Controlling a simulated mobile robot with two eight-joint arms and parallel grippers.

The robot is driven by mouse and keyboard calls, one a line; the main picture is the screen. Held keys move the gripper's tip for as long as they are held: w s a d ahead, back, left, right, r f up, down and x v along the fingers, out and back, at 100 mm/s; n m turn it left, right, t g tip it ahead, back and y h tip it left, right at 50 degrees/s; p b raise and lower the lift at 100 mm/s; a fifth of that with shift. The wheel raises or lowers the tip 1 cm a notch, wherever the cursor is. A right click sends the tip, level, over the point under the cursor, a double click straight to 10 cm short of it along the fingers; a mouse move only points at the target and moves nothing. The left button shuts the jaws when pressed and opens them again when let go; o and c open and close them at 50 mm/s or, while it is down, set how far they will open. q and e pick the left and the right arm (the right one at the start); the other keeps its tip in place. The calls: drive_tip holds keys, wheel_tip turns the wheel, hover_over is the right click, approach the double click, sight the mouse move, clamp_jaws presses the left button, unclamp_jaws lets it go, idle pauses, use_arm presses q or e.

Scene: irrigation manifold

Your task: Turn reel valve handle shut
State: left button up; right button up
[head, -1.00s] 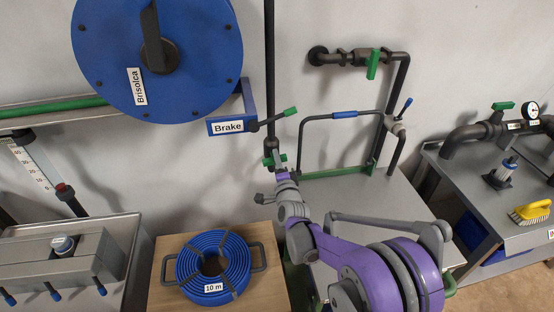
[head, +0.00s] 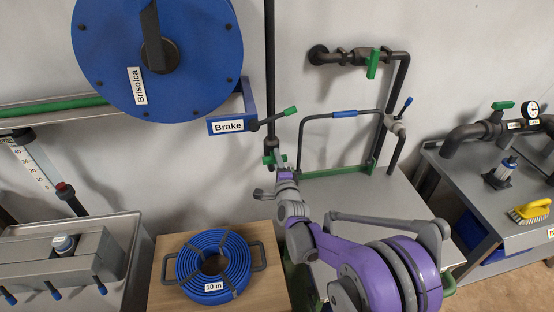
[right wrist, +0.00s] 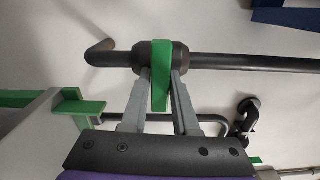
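The reel valve sits on the dark vertical pipe below the hose reel. Its green handle (head: 269,160) is small and partly hidden by my right gripper (head: 278,170) in the head view. In the right wrist view, the green handle (right wrist: 160,75) stands across the dark pipe (right wrist: 230,61), at about a right angle to it. My left gripper is not in view.
The blue reel (head: 200,60) and the brake lever (head: 275,117) are above the valve. A wall pipe with another green handle (head: 372,63) is to the right. A coiled blue hose (head: 238,262) lies on a wooden board below.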

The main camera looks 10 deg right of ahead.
drive_tip(key=o, duration=0.4)
drive_tip(key=s, duration=1.1)
